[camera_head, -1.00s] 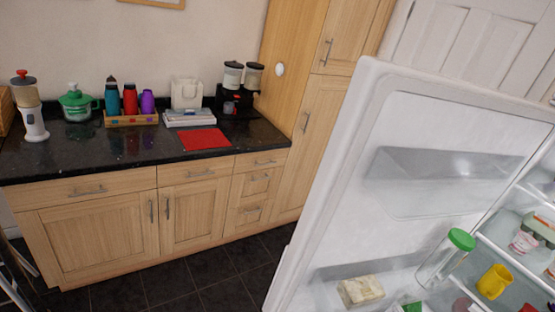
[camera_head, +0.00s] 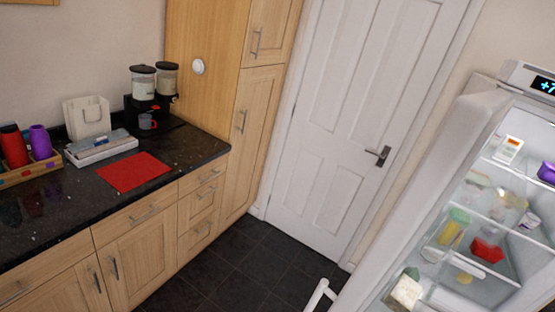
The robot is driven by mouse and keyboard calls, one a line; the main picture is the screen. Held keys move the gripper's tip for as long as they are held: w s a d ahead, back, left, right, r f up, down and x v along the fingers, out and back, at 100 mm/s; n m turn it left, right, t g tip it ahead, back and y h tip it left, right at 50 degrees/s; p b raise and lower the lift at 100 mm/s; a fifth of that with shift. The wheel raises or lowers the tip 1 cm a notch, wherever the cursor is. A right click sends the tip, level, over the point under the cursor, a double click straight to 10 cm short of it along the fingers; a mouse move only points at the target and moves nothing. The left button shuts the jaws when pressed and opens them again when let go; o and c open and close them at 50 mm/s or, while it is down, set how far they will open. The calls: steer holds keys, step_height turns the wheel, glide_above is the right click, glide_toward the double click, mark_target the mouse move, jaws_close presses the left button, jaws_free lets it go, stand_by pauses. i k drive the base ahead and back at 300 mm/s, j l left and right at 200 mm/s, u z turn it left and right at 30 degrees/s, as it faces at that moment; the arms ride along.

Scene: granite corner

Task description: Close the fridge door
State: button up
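The white fridge door (camera_head: 425,190) stands open at the right, seen at a steep angle with its inner side toward the shelves. A white tubular piece (camera_head: 320,295) sticks out low beside the door's left side. It looks like the door handle, but its lower part is cut off by the frame. The fridge interior (camera_head: 505,215) shows behind the door, with glass shelves. A display (camera_head: 545,85) is lit on the fridge top. My gripper is not in view.
A red bowl-like item (camera_head: 487,251), a purple item and several containers are inside the fridge. A closed white room door (camera_head: 335,130) stands behind. A granite counter (camera_head: 195,150) with a coffee machine runs along the left. Dark tiled floor (camera_head: 250,265) is clear between.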

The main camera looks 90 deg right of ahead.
mark_target(471, 121)
steer(key=i+l+z, duration=0.2)
steer(key=i+z, duration=0.8)
steer(key=i, duration=0.15)
steer(key=i+j+z, duration=0.3)
steer(key=i+z, duration=0.15)
steer(key=z, duration=0.45)
steer(key=i+z, duration=0.1)
steer(key=z, duration=0.35)
steer(key=j+z, duration=0.1)
steer(key=z, duration=0.85)
steer(key=j+z, duration=0.15)
steer(key=z, duration=0.3)
steer(key=i+j+z, duration=0.1)
steer(key=z, duration=0.85)
